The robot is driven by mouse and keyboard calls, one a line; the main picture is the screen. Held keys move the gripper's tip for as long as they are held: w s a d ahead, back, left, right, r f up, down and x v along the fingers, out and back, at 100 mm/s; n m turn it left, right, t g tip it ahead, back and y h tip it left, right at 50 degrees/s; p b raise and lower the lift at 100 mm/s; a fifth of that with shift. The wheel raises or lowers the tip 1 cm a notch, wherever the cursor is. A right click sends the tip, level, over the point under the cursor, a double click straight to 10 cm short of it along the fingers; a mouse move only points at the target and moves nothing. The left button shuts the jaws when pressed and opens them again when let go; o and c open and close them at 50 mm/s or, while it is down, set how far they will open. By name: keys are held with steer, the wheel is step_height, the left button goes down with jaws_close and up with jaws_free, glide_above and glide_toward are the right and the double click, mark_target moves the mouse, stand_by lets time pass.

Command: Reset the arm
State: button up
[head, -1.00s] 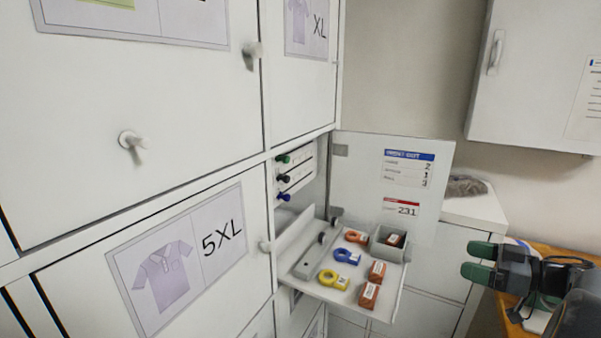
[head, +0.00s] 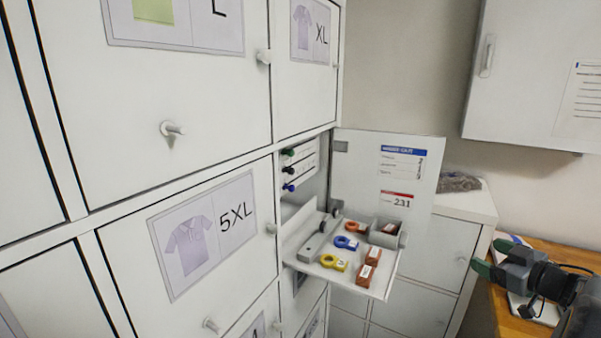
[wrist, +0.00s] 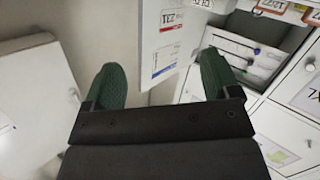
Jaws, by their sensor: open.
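My gripper (head: 482,259) is at the right of the head view, above the wooden desk and apart from the drawer. Its green fingertips are spread with nothing between them. My dark arm reaches in from the lower right of the head view.
An open shelf tray (head: 350,286) holds several tagged blue, yellow, red and brown items and a grey bin (head: 386,230). An open door (head: 360,168) with notices stands behind it. White lockers (head: 150,150) fill the left. A wooden desk (head: 510,322) is at the right.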

steer(key=d+f+m+g+h, duration=0.1)
steer(key=d+m+h, duration=0.55)
steer(key=h, duration=0.45)
steer(key=s+a+f+m+g+h, duration=0.2)
steer(key=s+a+f+m+g, duration=0.25)
steer(key=s+a+g, duration=0.2)
steer(key=s+a+f+n+g+y, duration=0.1)
steer(key=s+a+y, duration=0.2)
steer(key=a, duration=1.1)
steer(key=s+a+f+n+g+y, duration=0.1)
steer(key=s+a+y, duration=0.3)
steer(key=a, duration=1)
steer(key=shift+s+a+n+g, duration=0.15)
steer(key=shift+s+n+g, duration=0.5)
steer(key=shift+s, duration=1.2)
